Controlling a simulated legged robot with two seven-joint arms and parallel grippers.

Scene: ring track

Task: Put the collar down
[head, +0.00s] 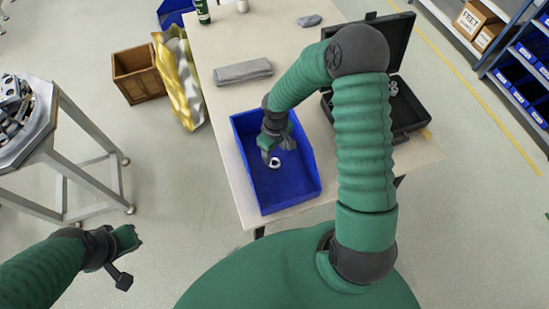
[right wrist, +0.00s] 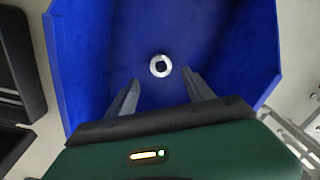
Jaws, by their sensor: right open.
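The collar (head: 274,162) is a small silver ring with a dark hole. It lies on the floor of the blue bin (head: 301,190), and it also shows in the right wrist view (right wrist: 160,66). My right gripper (head: 271,152) is over the bin, with its fingers apart and empty. In the right wrist view the right gripper's fingertips (right wrist: 163,82) sit on either side below the collar, not closed on it. My left gripper (head: 122,262) hangs over the floor at the lower left, away from the table; its jaw state is unclear.
The bin stands on a pale table (head: 222,107). A metal stand (head: 84,151) is at the left. A wooden crate (head: 139,75) is on the floor.

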